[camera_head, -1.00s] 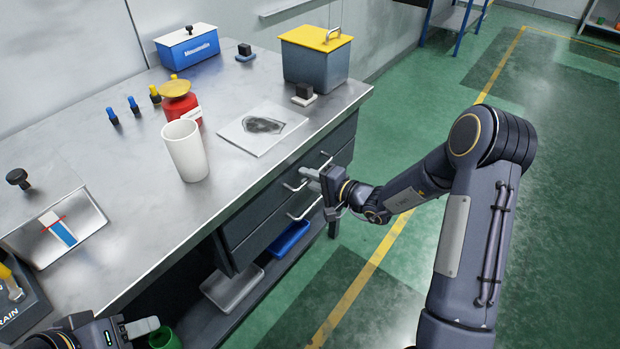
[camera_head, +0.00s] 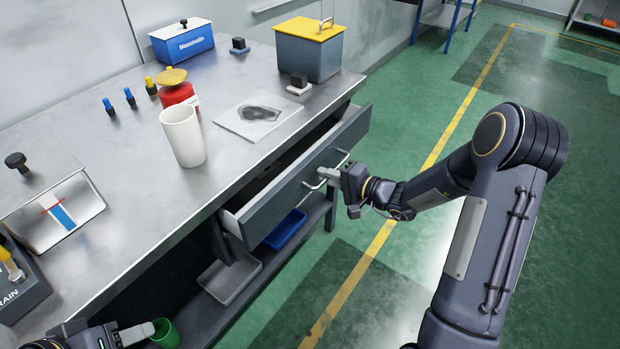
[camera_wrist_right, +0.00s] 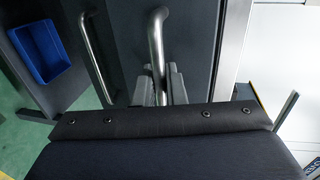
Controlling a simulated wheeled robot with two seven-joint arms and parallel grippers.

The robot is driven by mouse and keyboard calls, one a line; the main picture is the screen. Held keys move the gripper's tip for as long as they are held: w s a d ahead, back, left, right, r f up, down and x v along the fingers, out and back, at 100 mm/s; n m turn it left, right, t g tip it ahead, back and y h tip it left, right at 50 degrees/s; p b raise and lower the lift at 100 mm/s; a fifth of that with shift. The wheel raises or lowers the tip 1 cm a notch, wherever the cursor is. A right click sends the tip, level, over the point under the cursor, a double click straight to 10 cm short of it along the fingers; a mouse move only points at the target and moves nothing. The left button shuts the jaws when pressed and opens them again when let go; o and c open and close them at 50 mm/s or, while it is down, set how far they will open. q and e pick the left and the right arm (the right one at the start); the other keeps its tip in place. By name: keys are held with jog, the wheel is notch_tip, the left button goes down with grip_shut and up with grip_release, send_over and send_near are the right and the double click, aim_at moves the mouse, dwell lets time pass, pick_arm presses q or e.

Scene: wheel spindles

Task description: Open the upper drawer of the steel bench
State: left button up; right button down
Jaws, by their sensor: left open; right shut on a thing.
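The upper drawer (camera_head: 290,185) of the steel bench (camera_head: 95,135) stands pulled out, with a dark gap between its front and the worktop. My right gripper (camera_head: 328,173) is shut on its bar handle (camera_head: 315,185). In the right wrist view the handle (camera_wrist_right: 156,40) runs between the fingers (camera_wrist_right: 160,88). Another bar handle (camera_wrist_right: 97,60), on the lower drawer front, shows to its left. Most of the drawer's inside is hidden. My left gripper (camera_head: 138,333) is open and empty at the bottom left, low by the bench's front edge.
On the worktop stand a white cup (camera_head: 183,137), a red tin (camera_head: 178,92), a blue box (camera_head: 182,44) and a yellow-lidded box (camera_head: 308,50). Below are a blue tray (camera_head: 286,230), a grey tray (camera_head: 230,278) and a green cup (camera_head: 165,333). The green floor in front is open.

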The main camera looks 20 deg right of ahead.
jog(key=f+b+v, duration=0.2)
jog(key=b+v, duration=0.1)
jog(key=v, duration=0.8)
jog(key=s+f+b+v, duration=0.1)
jog(key=f+b+v, duration=0.1)
jog(key=v, duration=0.9)
jog(key=shift+d+f+b, duration=0.25)
jog(key=shift+f+b, duration=0.15)
jog(key=shift+b, duration=0.35)
jog(key=c, duration=1.6)
grip_release()
jog(key=v, duration=0.7)
jog(key=shift+s+d, duration=0.25)
jog(key=shift+s, duration=0.05)
